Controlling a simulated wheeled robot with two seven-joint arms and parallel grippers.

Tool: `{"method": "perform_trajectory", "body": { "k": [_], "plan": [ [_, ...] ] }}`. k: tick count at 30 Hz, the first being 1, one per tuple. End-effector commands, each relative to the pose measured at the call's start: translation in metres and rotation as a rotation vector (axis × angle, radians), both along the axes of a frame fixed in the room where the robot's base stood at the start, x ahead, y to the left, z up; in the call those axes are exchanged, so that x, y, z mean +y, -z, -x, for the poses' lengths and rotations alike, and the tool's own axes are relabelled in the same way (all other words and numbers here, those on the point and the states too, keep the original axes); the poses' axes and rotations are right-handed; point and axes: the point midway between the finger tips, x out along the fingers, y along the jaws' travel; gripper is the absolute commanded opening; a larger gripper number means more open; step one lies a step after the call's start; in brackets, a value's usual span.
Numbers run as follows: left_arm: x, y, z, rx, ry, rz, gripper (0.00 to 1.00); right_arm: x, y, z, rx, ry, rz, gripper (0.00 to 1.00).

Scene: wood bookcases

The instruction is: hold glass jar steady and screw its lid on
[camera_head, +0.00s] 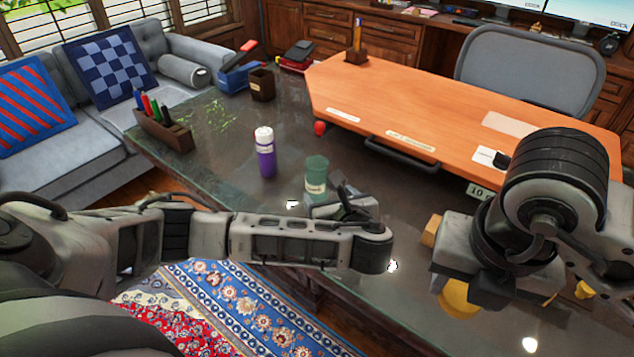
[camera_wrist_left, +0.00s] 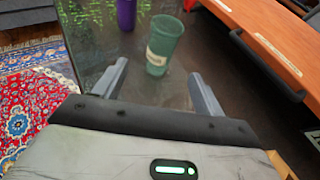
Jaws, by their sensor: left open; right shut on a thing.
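The green glass jar (camera_head: 316,172) with a pale label stands upright on the dark glass-topped table. It also shows in the left wrist view (camera_wrist_left: 164,46), just beyond the open fingers. My left gripper (camera_head: 347,203) is open and empty, close to the jar on its near right side. In the left wrist view its fingers (camera_wrist_left: 161,85) are spread toward the jar without enclosing it. My right gripper (camera_head: 462,283) points down and is shut on a yellow round thing (camera_head: 460,299), which looks like the lid. Its fingertips are mostly hidden behind the wrist.
A purple bottle (camera_head: 265,153) with a white top stands left of the jar. A pen holder (camera_head: 163,131) is at the table's left edge. An orange desk board (camera_head: 440,110) with a dark handle lies behind the jar. A wooden block (camera_head: 431,230) is beside my right gripper.

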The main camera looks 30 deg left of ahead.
Motion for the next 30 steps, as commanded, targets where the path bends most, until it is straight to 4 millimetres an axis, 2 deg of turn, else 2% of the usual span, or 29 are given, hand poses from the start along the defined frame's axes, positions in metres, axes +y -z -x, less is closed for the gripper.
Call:
{"method": "perform_trajectory", "body": {
  "k": [9,21,30],
  "plan": [
    [0.002,0.002,-0.002,0.001,0.000,0.002,0.70,0.000,0.000,0.000,0.000,-0.001,0.000,0.25],
    [0.043,0.025,-0.038,0.001,0.000,0.003,0.70,0.000,0.003,0.000,0.001,-0.001,0.000,0.25],
    [0.047,0.027,-0.041,0.001,0.001,0.005,0.70,0.000,0.003,0.000,0.000,-0.001,0.000,0.25]
  ]
}}
